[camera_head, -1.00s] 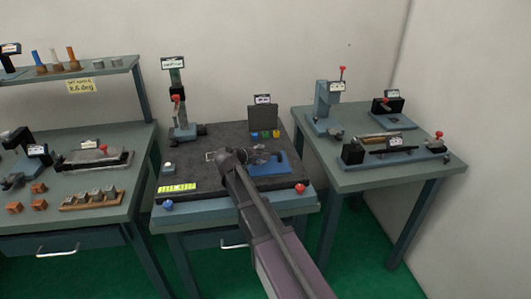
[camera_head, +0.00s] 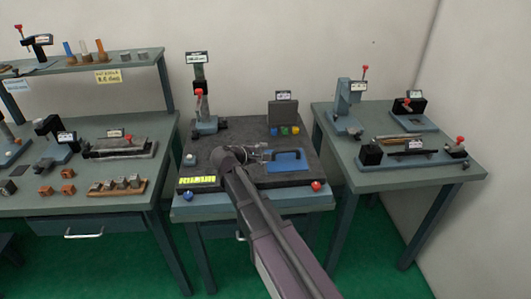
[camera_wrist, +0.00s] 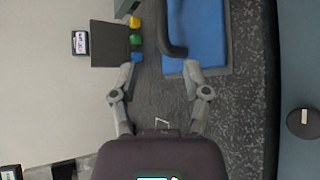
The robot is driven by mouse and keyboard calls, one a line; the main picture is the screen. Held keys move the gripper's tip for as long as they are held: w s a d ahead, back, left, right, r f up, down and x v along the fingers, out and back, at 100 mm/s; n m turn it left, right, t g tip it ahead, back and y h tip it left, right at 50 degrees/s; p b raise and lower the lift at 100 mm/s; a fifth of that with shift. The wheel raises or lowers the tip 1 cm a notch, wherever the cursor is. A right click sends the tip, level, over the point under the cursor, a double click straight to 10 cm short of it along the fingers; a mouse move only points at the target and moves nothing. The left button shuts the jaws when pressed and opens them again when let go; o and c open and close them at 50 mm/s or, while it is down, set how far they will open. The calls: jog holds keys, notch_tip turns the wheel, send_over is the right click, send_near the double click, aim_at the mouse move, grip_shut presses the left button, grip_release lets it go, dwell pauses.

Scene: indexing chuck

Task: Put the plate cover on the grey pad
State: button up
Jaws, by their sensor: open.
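A blue plate with a dark raised handle, which looks like the plate cover (camera_head: 288,166), lies on the right part of the dark granite slab (camera_head: 225,180). It also shows at the top of the wrist view (camera_wrist: 208,40), its dark handle ahead of my right finger. My gripper (camera_head: 264,154) is over the slab, left of the blue plate. In the wrist view my gripper (camera_wrist: 160,72) has its fingers wide apart with nothing between them. I cannot surely tell which surface is the grey pad; a small dark square (camera_head: 8,187) lies on the left table.
A dark upright panel (camera_head: 283,112) with small coloured blocks (camera_head: 285,131) stands behind the blue plate. A column stand (camera_head: 201,105) is at the slab's back left. Fixtures fill the right table (camera_head: 440,175). A yellow strip (camera_head: 197,182) lies at the slab's front left.

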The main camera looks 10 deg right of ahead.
jog(key=shift+d, duration=0.1)
dwell(0.3)
jog(key=shift+s+d+f, duration=0.15)
jog(key=shift+s+d, duration=0.05)
jog(key=shift+d, duration=0.05)
jog(key=s+d+f+m+g+y, duration=0.2)
jog(key=s+f+m+y, duration=0.1)
jog(key=s, duration=0.4)
jog(key=s+d+f+m+g+y, duration=0.3)
jog(key=s+f+m+y, duration=0.1)
jog(key=s, duration=0.4)
jog(key=s+d+f+m+g+y, duration=0.3)
jog(key=s+f+m, duration=0.1)
jog(key=s, duration=0.3)
jog(key=shift+s+d+m, duration=0.2)
jog(key=shift+s+m, duration=0.2)
jog(key=shift+m, duration=0.5)
